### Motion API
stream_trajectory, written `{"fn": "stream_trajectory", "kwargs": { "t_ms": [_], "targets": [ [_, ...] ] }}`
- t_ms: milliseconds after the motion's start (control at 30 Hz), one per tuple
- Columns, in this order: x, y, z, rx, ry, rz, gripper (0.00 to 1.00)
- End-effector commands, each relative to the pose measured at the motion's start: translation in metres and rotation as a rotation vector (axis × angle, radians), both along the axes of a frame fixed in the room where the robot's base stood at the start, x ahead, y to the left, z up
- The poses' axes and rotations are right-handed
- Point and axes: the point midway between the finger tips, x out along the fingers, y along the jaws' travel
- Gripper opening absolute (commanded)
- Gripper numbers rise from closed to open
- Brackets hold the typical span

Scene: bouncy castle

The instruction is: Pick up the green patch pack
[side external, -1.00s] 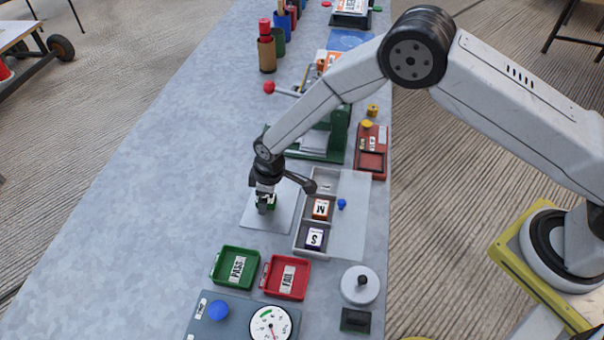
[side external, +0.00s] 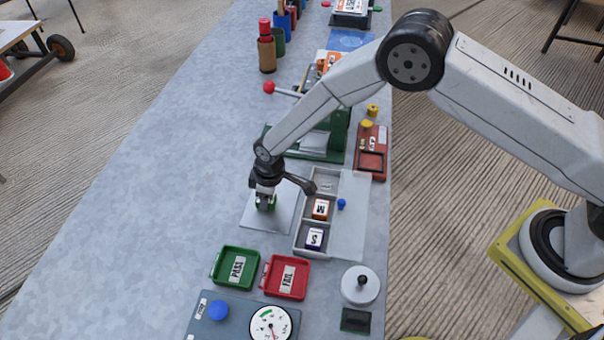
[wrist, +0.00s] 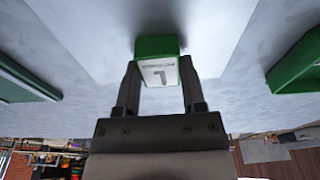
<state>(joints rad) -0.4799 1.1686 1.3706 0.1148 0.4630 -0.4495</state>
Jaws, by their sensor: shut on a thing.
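The green patch pack (wrist: 158,47) is between the two fingers of my gripper (wrist: 160,68) in the wrist view. It has a white label with a dark letter, like an L, facing the camera. The fingers are shut on its sides. In the side view, my gripper (side external: 265,198) points down over a pale grey mat (side external: 251,219), and only bits of green show between the fingers. I cannot tell whether the pack touches the mat or is just above it.
A grey divided tray (side external: 299,243) right of the gripper holds an M pack (side external: 320,209) and an S pack (side external: 314,238). A green PASS tray (side external: 222,266) and a red FAIL tray (side external: 273,279) stand in front. A green press (side external: 337,135) is behind. The table's left side is clear.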

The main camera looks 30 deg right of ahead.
Motion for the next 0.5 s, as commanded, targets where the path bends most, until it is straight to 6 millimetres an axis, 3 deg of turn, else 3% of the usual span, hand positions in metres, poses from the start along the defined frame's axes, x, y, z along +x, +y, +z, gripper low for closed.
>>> {"fn": "stream_trajectory", "kwargs": {
  "t_ms": [500],
  "targets": [
    [0.001,0.000,0.014,0.001,-0.001,0.000,0.00]
  ]
}}
